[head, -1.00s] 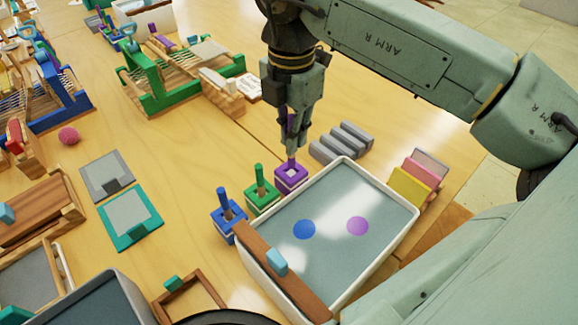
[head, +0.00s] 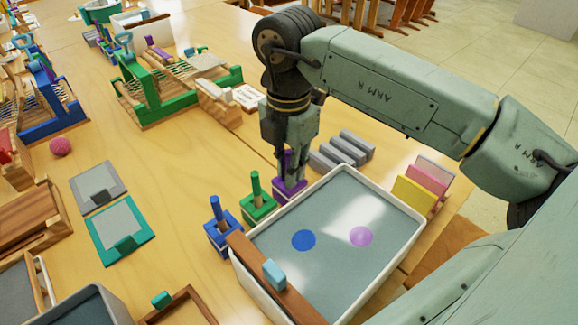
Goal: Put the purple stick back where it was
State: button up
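The purple stick (head: 289,162) is upright at the purple block (head: 289,191), the last in a row of three holders. Its lower part appears to be in the block's hole, though the fingers hide part of it. My gripper (head: 289,174) points straight down with its fingers shut around the stick, the tips close above the block. The green block (head: 258,210) and the blue block (head: 222,235) each hold an upright stick of their own colour.
A white-rimmed tray (head: 412,239) with blue and purple spots stands right beside the blocks. Grey ridged blocks (head: 340,150) lie just behind it. Coloured cards (head: 415,194) stand at its right.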

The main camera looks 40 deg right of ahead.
jog(key=shift+o, duration=1.3)
notch_tip(320, 180, up, 12)
jog(key=p, duration=0.7)
jog(key=shift+r, duration=0.2)
